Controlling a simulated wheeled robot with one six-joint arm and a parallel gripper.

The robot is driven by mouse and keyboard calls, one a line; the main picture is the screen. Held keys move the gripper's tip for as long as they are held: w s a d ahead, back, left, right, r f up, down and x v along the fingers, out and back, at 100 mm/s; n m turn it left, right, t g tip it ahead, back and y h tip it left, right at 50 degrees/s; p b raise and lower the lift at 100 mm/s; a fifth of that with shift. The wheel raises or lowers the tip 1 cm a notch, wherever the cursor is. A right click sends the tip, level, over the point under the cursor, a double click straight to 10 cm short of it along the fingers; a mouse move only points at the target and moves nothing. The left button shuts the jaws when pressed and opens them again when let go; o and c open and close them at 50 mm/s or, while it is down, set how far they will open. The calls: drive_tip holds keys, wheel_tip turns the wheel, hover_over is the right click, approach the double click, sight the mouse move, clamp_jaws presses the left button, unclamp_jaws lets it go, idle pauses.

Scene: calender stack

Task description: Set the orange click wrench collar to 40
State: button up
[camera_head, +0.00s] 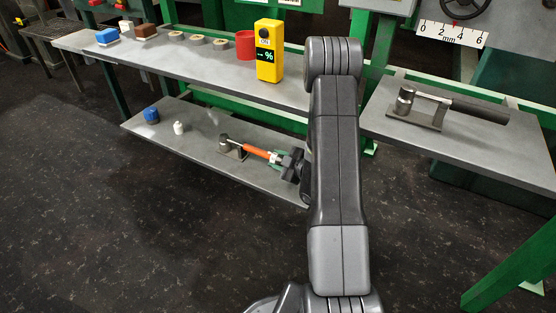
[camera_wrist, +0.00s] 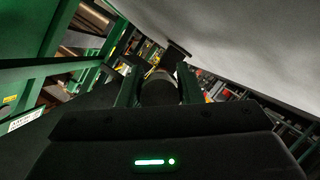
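The orange click wrench (camera_head: 257,152) lies on the lower shelf, its head in a small dark holder (camera_head: 232,149) at the left and its handle pointing right. A pale band (camera_head: 274,157) shows near the handle's right end. My gripper (camera_head: 284,159) is at that end, with its fingers at the handle. In the wrist view a dark round handle end (camera_wrist: 159,88) sits between the two fingers of my gripper (camera_wrist: 159,84), with little or no gap. I cannot tell whether they press on it. The collar's scale and number are not readable.
The lower shelf (camera_head: 190,147) also holds a blue object (camera_head: 151,115) and a small white bottle (camera_head: 178,128). Above is a bench (camera_head: 215,72) with a yellow display unit (camera_head: 269,50) and a red cup (camera_head: 245,45).

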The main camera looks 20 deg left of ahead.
drive_tip(key=shift+c, duration=1.2)
drive_tip(key=shift+f+b, duration=0.25)
drive_tip(key=shift+b, duration=0.65)
drive_tip(key=shift+r+n+b, duration=0.1)
drive_tip(key=shift+n+b, duration=0.4)
drive_tip(key=shift+b, duration=0.15)
drive_tip(key=shift+r+t, duration=0.15)
drive_tip(key=shift+t, duration=0.15)
drive_tip(key=o, duration=1)
drive_tip(key=shift+c, duration=0.2)
drive_tip(key=shift+d, duration=0.1)
drive_tip(key=p+v, duration=0.2)
drive_tip(key=v, duration=1.1)
drive_tip(key=shift+s+d+r+p, duration=0.1)
drive_tip(key=shift+d+p, duration=0.2)
drive_tip(key=shift+p, duration=0.1)
